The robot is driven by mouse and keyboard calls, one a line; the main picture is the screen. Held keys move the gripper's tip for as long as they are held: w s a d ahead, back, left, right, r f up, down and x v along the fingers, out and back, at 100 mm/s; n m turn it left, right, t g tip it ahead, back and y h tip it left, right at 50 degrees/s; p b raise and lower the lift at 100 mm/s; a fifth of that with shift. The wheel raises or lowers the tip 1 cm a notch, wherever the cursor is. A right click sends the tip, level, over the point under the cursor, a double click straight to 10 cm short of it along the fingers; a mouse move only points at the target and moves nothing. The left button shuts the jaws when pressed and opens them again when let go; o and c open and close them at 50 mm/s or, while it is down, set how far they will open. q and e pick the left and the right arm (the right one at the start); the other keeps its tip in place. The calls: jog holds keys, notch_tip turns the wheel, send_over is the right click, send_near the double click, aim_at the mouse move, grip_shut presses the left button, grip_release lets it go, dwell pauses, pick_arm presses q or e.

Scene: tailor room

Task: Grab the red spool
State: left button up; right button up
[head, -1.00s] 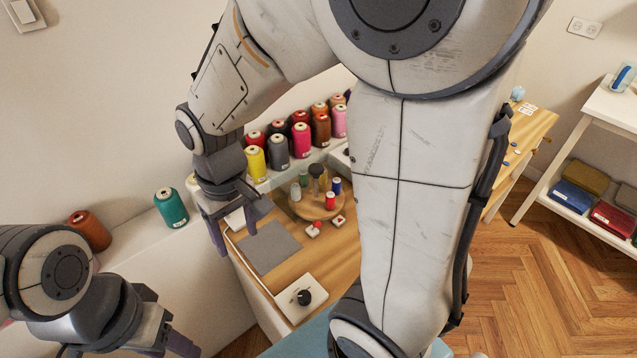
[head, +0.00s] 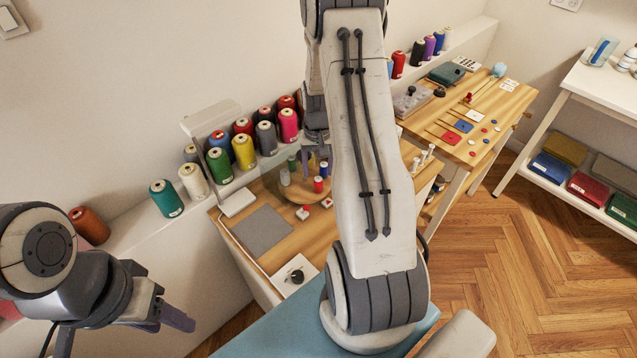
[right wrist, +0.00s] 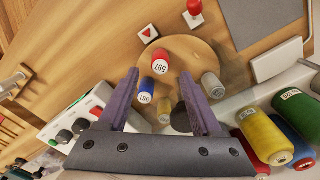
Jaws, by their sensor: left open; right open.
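The red spool (head: 318,184) stands on a round wooden stand (head: 300,205) on the sewing desk, among several other small spools. In the right wrist view the red spool (right wrist: 160,65) shows its white-labelled top, with a blue spool (right wrist: 147,90) and a grey spool (right wrist: 212,86) beside it. My right gripper (right wrist: 159,75) is open, its fingers pointing toward the stand, with the red spool appearing near the gap between the tips. In the head view my right gripper (head: 316,158) is partly hidden by my arm. My left gripper (head: 168,312) is open and empty at the lower left.
Several large thread cones (head: 243,151) line the ledge behind the desk. A grey mat (head: 262,231) and a white panel with a black knob (head: 295,276) lie left of and in front of the stand. A second table (head: 470,120) holds buttons and cards.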

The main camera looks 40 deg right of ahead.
aim_at(318, 180)
jog(key=f, duration=0.2)
jog(key=f+p, duration=0.1)
jog(key=f, duration=0.1)
jog(key=shift+s+a+f, duration=0.15)
jog(key=shift+s, duration=0.05)
jog(key=shift+f+p, duration=0.3)
jog(key=shift+f, duration=0.15)
grip_shut()
